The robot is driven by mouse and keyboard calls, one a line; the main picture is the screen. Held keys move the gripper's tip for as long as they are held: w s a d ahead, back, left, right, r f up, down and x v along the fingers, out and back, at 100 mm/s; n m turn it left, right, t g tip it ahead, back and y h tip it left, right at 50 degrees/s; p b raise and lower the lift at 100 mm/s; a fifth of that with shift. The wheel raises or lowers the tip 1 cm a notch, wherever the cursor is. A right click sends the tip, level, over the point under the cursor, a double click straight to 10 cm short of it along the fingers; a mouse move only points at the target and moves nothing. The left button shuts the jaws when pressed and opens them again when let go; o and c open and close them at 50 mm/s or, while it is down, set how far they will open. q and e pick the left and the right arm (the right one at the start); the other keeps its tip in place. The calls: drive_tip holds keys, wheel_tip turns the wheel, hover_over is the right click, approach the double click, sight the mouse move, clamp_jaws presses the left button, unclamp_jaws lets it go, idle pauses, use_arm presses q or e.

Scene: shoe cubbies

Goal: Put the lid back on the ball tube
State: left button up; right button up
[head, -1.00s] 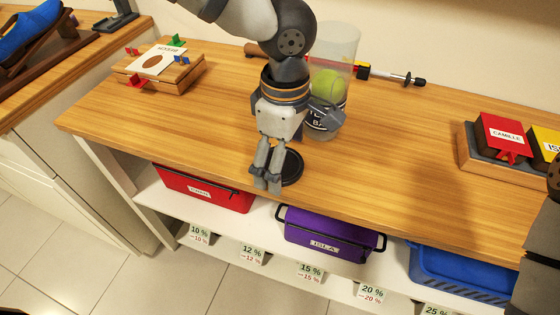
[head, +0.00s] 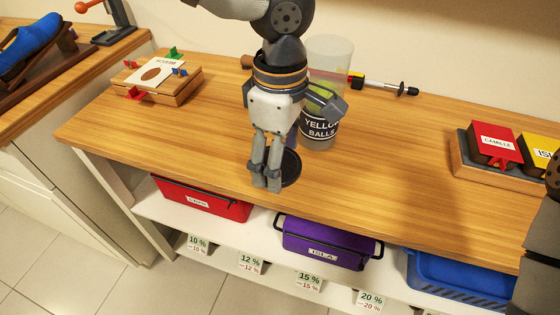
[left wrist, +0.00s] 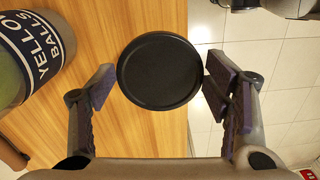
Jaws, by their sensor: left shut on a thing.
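The ball tube (head: 331,62) is clear, with a dark "YELLOW BALLS" label, and stands upright on the wooden counter. A yellow-green ball shows inside it, partly hidden by my left arm. The tube's label also shows at the left of the left wrist view (left wrist: 38,50). The round black lid (head: 291,167) is near the counter's front edge, in front of the tube and apart from it. My left gripper (head: 266,184) points down, shut on the lid, which shows between its fingertips in the left wrist view (left wrist: 160,71). Whether the lid touches the counter is unclear. My right gripper is out of view.
A wooden box with a card (head: 158,73) stands at the left of the counter (head: 390,160). A tray with red and yellow boxes (head: 494,142) is at the right. A rod (head: 385,86) lies behind the tube. Red, purple and blue bins fill the shelf below. The counter's middle right is clear.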

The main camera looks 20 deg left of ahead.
use_arm(q)
drive_tip(key=s+r, duration=0.1)
drive_tip(key=r, duration=0.1)
drive_tip(key=s+r, duration=0.1)
drive_tip(key=s+r+p, duration=0.1)
drive_tip(key=s+r, duration=0.1)
drive_tip(key=shift+d+r, duration=0.3)
drive_tip(key=shift+d, duration=0.1)
drive_tip(key=s+d+r, duration=0.1)
drive_tip(key=s+r, duration=0.1)
drive_tip(key=s, duration=0.6)
drive_tip(key=shift+d+r, duration=0.25)
drive_tip(key=shift+r, duration=0.1)
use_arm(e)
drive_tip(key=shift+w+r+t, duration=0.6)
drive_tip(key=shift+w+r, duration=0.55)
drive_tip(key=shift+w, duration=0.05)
use_arm(q)
drive_tip(key=shift+f, duration=0.1)
